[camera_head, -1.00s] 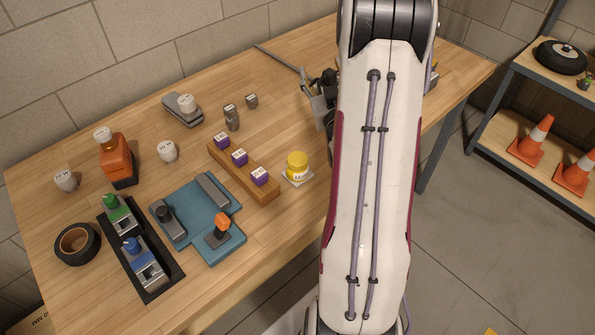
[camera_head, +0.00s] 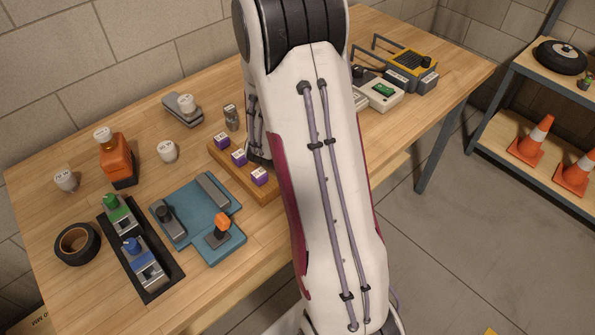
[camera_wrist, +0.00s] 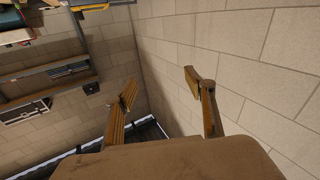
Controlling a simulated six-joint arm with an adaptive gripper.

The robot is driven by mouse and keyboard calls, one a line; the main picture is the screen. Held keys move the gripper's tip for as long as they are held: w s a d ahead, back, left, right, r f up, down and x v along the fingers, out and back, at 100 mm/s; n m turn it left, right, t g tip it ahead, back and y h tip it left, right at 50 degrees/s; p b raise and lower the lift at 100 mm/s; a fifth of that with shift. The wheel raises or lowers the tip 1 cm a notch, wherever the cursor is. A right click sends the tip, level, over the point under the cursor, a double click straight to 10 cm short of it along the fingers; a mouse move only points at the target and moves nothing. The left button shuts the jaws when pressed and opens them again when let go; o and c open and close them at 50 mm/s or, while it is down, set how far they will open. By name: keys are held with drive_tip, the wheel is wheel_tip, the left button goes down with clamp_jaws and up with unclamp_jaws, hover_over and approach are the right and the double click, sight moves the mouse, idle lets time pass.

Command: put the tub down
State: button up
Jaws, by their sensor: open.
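My gripper (camera_wrist: 159,88) shows in the wrist view with its two brown fingers spread apart and nothing between them. It faces brick walls and a shelf there. In the head view my arm hides the gripper. The yellow tub is not visible in either view now. My arm covers the spot on the wooden table (camera_head: 75,205) where the tub stood on a small pale square in the earlier head view.
A wooden rail (camera_head: 226,166) with purple blocks lies beside my arm. Left are a teal fixture (camera_head: 190,205), a black tray (camera_head: 165,275), an orange bottle (camera_head: 117,160) and a tape roll (camera_head: 77,243). Devices (camera_head: 400,75) stand on the right.

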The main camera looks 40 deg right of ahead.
drive_tip(key=s+a+f+m+g+y, duration=0.1)
drive_tip(key=s+a+f+m+g, duration=0.1)
drive_tip(key=a, duration=0.4)
drive_tip(key=s+a+f+m+g+y, duration=0.1)
drive_tip(key=s+a+f+m+g, duration=0.1)
drive_tip(key=s+a+f+g, duration=0.2)
drive_tip(key=s+a+f+m+g, duration=0.3)
drive_tip(key=a, duration=0.6)
drive_tip(key=shift+s+a+f+y, duration=0.2)
drive_tip(key=shift+s+a+y, duration=0.05)
drive_tip(key=shift+s+y, duration=0.15)
drive_tip(key=shift+f, duration=1.6)
drive_tip(key=shift+d, duration=0.1)
drive_tip(key=shift+x, duration=1.05)
drive_tip(key=shift+d+f, duration=0.1)
drive_tip(key=shift+d, duration=0.05)
drive_tip(key=shift+d, duration=0.1)
drive_tip(key=shift+w+x, duration=0.15)
drive_tip(key=shift+x, duration=1.1)
drive_tip(key=shift+w+x, duration=0.2)
drive_tip(key=shift+x, duration=1.1)
